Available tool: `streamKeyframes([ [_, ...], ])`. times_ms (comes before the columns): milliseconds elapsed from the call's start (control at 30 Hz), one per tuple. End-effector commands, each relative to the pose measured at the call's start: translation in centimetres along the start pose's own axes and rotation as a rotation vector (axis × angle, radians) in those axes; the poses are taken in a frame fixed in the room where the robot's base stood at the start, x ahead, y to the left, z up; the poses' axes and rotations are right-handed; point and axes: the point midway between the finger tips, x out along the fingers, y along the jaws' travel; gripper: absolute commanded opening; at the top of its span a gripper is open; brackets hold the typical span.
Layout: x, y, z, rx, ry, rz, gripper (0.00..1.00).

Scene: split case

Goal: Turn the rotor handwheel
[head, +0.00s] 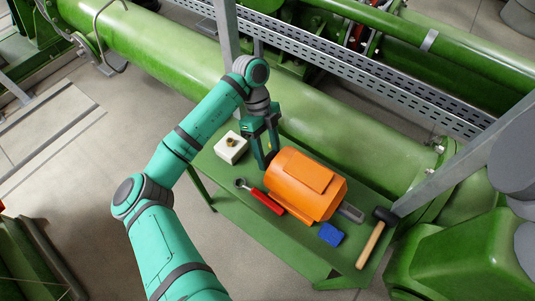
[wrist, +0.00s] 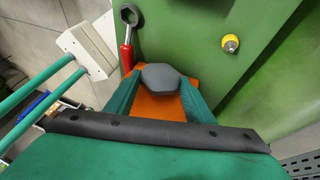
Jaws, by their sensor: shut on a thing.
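The orange motor-like casing (head: 305,185) lies on the green table, with a grey shaft (head: 350,213) at its right end. In the wrist view a dark grey, many-sided handwheel (wrist: 160,76) sits in front of the orange casing (wrist: 158,106). My gripper (head: 268,159) is at the left end of the casing, pointing down. In the wrist view its two green fingers (wrist: 160,92) stand on either side of the handwheel and are shut on it. In the head view the fingers mostly hide the handwheel.
A white block (head: 230,147) with a brass-coloured piece, a red-handled wrench (head: 261,196), a blue block (head: 330,234) and a mallet (head: 375,238) lie around the casing on the table (head: 235,222). A large green pipe (head: 335,125) runs close behind. A grey post (head: 470,150) stands at right.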

Motion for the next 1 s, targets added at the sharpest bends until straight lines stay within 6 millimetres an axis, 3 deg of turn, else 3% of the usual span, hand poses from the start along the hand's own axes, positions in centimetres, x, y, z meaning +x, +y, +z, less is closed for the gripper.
streamKeyframes([
  [400,-0.1,-1.0,0.1,-0.150,-0.007,0.352,0.26],
  [1000,0.3,-1.7,0.2,-0.278,-0.005,0.666,0.26],
])
